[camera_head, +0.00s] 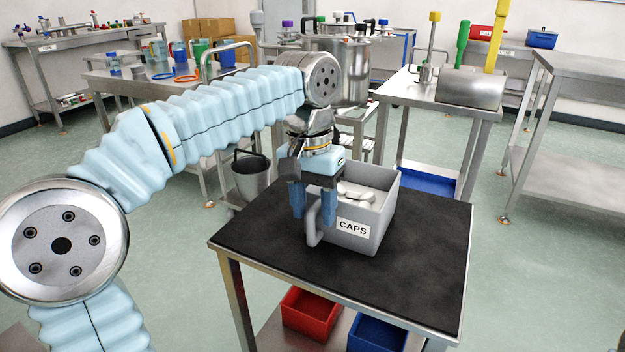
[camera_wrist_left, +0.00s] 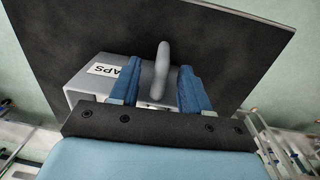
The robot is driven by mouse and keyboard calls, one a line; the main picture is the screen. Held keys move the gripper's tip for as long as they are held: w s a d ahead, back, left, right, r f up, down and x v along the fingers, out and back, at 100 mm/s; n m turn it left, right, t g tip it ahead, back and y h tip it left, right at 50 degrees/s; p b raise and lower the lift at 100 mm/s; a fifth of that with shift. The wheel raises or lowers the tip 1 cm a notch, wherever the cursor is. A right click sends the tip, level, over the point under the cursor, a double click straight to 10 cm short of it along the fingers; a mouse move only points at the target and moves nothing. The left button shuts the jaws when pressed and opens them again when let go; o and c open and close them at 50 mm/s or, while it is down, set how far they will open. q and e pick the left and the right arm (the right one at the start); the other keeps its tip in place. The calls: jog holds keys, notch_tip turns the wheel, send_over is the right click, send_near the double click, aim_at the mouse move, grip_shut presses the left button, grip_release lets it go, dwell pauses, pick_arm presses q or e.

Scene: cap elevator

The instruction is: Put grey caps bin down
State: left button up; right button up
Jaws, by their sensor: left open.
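The grey caps bin (camera_head: 372,236) stands upright on the black-topped table (camera_head: 420,270), with a white "CAPS" label on its front and pale caps inside. Its grey handle (camera_head: 313,226) sticks out on the left side. My left gripper (camera_head: 313,210) is open at the handle, with its blue fingers pointing down. In the left wrist view the fingers (camera_wrist_left: 160,88) stand on either side of the handle (camera_wrist_left: 161,68), with gaps between. The bin (camera_wrist_left: 85,90) shows there partly, hidden by the gripper body. My right gripper is in neither view.
Red (camera_head: 309,312) and blue (camera_head: 377,333) bins sit on the shelf under the table. A steel table (camera_head: 400,92) with tools is farther back. The black top is clear around the bin.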

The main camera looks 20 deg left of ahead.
pick_arm(q)
notch_tip(320, 180, up, 11)
jog(key=p, duration=0.3)
jog(key=shift+a, duration=0.35)
